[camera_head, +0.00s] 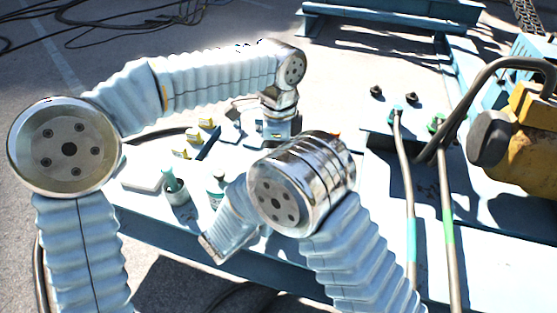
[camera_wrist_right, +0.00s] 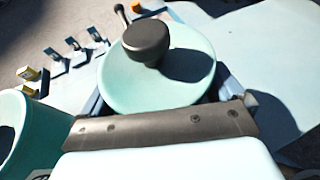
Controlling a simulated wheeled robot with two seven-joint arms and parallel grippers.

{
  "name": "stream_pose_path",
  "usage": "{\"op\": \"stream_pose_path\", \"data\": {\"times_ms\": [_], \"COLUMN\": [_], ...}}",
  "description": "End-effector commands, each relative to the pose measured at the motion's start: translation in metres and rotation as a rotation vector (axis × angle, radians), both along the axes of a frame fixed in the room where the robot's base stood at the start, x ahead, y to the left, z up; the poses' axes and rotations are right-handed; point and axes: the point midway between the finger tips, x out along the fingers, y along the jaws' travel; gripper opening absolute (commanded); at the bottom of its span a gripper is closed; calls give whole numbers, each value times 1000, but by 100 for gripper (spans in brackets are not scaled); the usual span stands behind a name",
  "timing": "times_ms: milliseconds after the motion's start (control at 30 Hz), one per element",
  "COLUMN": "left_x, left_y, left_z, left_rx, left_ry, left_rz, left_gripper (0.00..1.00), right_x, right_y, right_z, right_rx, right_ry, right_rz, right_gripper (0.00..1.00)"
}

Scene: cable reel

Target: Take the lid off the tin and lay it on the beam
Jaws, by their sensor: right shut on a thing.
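The pale green lid (camera_wrist_right: 130,85) with a dark round knob shows in the right wrist view. My right gripper (camera_wrist_right: 163,92) is shut, with a finger at either side of the lid.
Several yellow-tagged clips (camera_head: 206,123) lie behind. A yellow machine (camera_head: 528,130) and cables (camera_head: 405,165) occupy the right.

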Motion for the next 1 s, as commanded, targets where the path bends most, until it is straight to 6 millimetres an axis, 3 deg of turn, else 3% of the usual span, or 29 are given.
{"op": "stream_pose_path", "data": {"times_ms": [167,600,800,1000], "left_x": [0,0,0,0], "left_y": [1,0,0,0], "left_z": [-22,-104,-118,-120], "left_rx": [1,0,-1,-1], "left_ry": [3,2,0,-1], "left_rz": [39,36,35,34], "left_gripper": [63,63,63,63], "right_x": [0,0,0,0], "right_y": [0,0,0,0], "right_z": [1,1,1,1], "right_rx": [0,0,0,0], "right_ry": [-1,-2,-2,-2], "right_rz": [0,0,0,0], "right_gripper": [41,41,41,41]}}
